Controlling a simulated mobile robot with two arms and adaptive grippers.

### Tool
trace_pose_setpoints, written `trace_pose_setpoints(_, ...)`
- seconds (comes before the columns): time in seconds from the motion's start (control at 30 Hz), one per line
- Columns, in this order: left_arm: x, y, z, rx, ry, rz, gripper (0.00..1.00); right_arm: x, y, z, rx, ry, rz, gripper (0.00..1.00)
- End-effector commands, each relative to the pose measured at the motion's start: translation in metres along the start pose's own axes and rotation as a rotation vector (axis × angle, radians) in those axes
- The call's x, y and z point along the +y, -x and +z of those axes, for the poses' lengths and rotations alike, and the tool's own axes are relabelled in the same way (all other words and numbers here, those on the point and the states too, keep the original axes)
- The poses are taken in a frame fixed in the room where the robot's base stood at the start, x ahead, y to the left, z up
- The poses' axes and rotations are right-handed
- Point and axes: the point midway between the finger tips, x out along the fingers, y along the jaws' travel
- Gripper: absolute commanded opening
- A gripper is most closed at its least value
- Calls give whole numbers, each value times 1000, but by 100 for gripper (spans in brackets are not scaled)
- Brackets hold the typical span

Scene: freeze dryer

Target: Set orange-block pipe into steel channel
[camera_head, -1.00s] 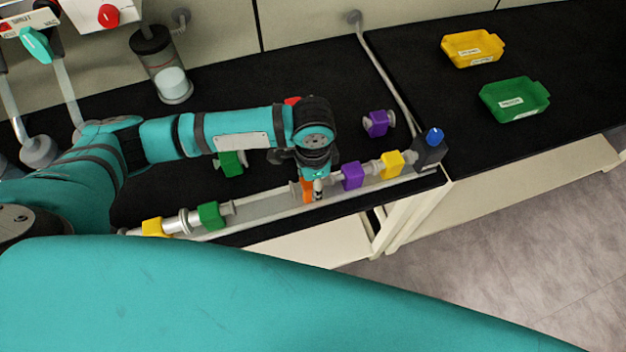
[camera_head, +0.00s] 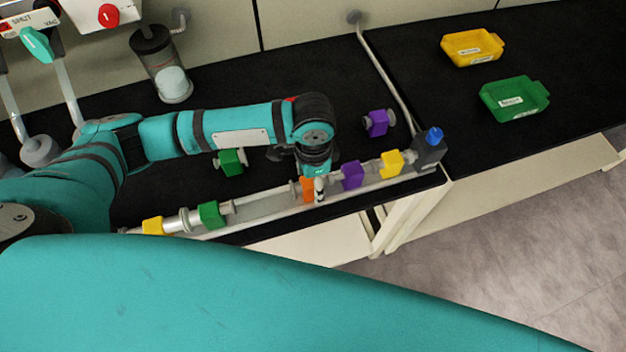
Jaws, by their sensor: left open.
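The steel channel (camera_head: 270,205) runs along the front edge of the black bench. Pipes with yellow (camera_head: 152,226), green (camera_head: 211,214), purple (camera_head: 352,175) and yellow (camera_head: 391,163) blocks lie in it. The orange-block pipe (camera_head: 307,189) is at the channel between the green and purple ones, just below my left gripper (camera_head: 319,189). The left gripper points down and is open, close beside the orange block; its wrist hides part of the pipe. I cannot tell whether the pipe is fully seated. My right gripper is not in view.
Loose green-block (camera_head: 231,162) and purple-block (camera_head: 377,123) pipes lie on the bench behind the channel. A dark fitting with a blue knob (camera_head: 433,136) stands at the channel's right end. Yellow (camera_head: 472,48) and green (camera_head: 514,100) bins sit on the right bench. A clear-bottomed cylinder (camera_head: 162,65) stands behind.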

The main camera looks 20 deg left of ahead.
Motion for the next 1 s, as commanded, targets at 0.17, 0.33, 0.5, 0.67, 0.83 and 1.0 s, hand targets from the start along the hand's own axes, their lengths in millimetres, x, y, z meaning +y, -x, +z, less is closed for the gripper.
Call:
trace_pose_setpoints(0.17,-1,35,-1,6,-1,-4,65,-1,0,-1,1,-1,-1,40)
trace_pose_setpoints(0.33,-1,71,-1,4,-1,-4,65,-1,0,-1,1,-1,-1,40)
trace_pose_setpoints(0.5,-1,98,-1,3,0,-3,65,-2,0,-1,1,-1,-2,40)
trace_pose_setpoints(0.67,0,110,0,1,-1,-2,65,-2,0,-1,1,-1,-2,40)
trace_pose_setpoints(0.83,0,112,0,1,-1,-2,65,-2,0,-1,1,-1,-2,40)
trace_pose_setpoints(1.0,0,112,0,1,-1,-2,65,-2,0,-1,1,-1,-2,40)
